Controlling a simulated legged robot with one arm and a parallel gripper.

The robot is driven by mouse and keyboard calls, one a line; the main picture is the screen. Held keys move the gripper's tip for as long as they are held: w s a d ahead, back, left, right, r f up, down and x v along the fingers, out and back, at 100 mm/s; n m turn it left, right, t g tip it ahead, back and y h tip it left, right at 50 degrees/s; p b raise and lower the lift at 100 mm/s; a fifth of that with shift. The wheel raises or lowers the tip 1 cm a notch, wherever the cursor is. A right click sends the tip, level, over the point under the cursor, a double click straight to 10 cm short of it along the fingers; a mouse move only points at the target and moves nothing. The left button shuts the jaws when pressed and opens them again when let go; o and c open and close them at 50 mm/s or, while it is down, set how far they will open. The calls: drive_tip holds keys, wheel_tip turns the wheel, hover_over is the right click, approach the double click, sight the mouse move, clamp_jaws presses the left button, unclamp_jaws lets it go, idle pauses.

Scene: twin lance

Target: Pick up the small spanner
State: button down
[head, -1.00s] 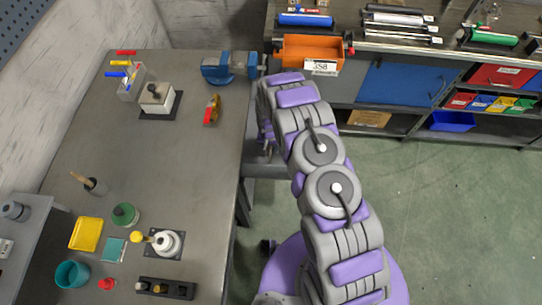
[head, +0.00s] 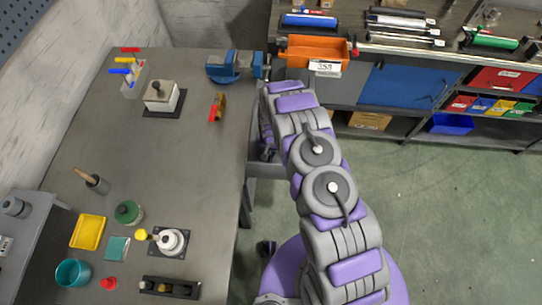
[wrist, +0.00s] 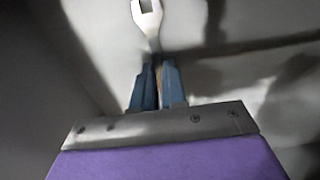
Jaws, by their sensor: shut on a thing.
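The small spanner (wrist: 147,17) shows in the wrist view as a pale metal piece with an open-ended head, pointing away from me. My gripper (wrist: 158,70) has two blue fingers close together around its shank, and the spanner sticks out beyond the fingertips. The rest of its handle is hidden between the fingers. The surface behind it is grey and blurred, so I cannot tell whether the spanner touches it. In the head view my gripper and the spanner are hidden behind my own arm.
A grey workbench (head: 185,170) stands left of my arm. It bears a blue vise (head: 232,66), a red-handled tool (head: 217,108), a white box (head: 161,97) and a yellow tray (head: 88,232). An orange bin (head: 314,51) sits beyond my arm. Green floor (head: 450,220) is open at right.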

drive_tip(key=shift+s+d+f, duration=0.2)
drive_tip(key=shift+d, duration=0.35)
drive_tip(key=shift+s+d+f, duration=0.15)
drive_tip(key=shift+d, duration=0.35)
drive_tip(key=shift+a+r, duration=0.2)
drive_tip(key=shift+a, duration=0.05)
drive_tip(key=r, duration=0.1)
drive_tip(key=w+a+r+p, duration=0.1)
drive_tip(key=r, duration=0.1)
drive_tip(key=shift+a, duration=0.15)
wheel_tip(320, 180, up, 7)
drive_tip(key=d+p, duration=0.1)
drive_tip(key=shift+d, duration=0.15)
drive_tip(key=c, duration=1.8)
unclamp_jaws()
drive_tip(key=shift+a+f, duration=0.15)
drive_tip(key=shift+a, duration=0.4)
drive_tip(key=shift+o, duration=0.8)
drive_tip(key=o, duration=0.6)
drive_tip(key=shift+d, duration=0.5)
drive_tip(key=o, duration=0.7)
drive_tip(key=shift+a, duration=0.4)
drive_tip(key=shift+c, duration=0.2)
drive_tip(key=shift+d, duration=0.15)
